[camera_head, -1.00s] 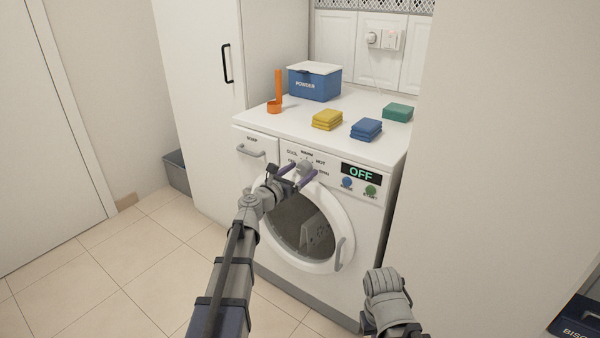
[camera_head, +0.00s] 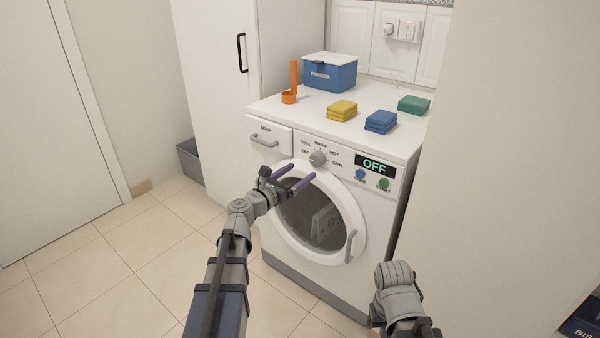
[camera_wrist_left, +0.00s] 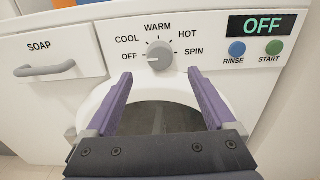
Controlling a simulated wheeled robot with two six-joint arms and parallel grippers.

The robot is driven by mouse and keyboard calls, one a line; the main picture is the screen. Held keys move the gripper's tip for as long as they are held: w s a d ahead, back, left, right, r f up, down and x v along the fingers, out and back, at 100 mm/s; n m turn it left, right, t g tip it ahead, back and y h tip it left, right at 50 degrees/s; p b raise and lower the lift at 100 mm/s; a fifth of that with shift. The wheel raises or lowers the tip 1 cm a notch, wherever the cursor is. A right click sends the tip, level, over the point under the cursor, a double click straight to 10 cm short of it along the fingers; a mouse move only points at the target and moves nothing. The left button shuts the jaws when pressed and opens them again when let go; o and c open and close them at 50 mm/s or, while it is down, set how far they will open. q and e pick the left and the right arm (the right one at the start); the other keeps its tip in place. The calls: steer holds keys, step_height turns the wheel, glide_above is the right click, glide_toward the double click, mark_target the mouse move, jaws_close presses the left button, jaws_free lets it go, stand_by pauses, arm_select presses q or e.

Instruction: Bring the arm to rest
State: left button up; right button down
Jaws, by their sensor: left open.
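My left gripper (camera_head: 296,175) is open and empty in front of the washing machine (camera_head: 290,240). In the head view its fingers show below and left of the grey dial (camera_head: 319,158). In the left wrist view, the purple fingers (camera_wrist_left: 160,75) point toward the machine front, apart, with nothing between them. The dial (camera_wrist_left: 160,57) shows just beyond the fingertips, with a visible gap. My right arm shows at the lower right of the head view, but its gripper does not show.
The display (camera_head: 375,166) reads OFF. The round door (camera_head: 315,215) is shut, as is the soap drawer (camera_head: 268,139). On top stand a blue powder box (camera_head: 330,74), an orange cup with an upright handle (camera_head: 290,97), and yellow, blue and green folded cloths. Tiled floor (camera_head: 110,250) is clear at left.

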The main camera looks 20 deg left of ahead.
arm_select(q)
steer(key=s+d+f+m+g+h, duration=0.1)
steer(key=s+d+f+m+g, duration=0.45)
steer(key=d+m, duration=0.45)
steer(key=s+d+f+m+g+h, duration=0.1)
steer(key=s+d+f+m+g, duration=0.5)
steer(key=d+m, duration=0.4)
steer(key=s+f+m+g+y, duration=0.3)
steer(key=s+f+m+y, duration=0.2)
steer(key=s+m, duration=0.35)
steer(key=s+f+m+g+y, duration=0.3)
steer(key=s+f+m+y, duration=0.2)
steer(key=s+m, duration=0.35)
step_height(320, 180, up, 34)
steer(key=n+p, duration=0.1)
steer(key=p, duration=3.3)
steer(key=shift+s+a+h, duration=0.2)
steer(key=shift+a+h, duration=0.1)
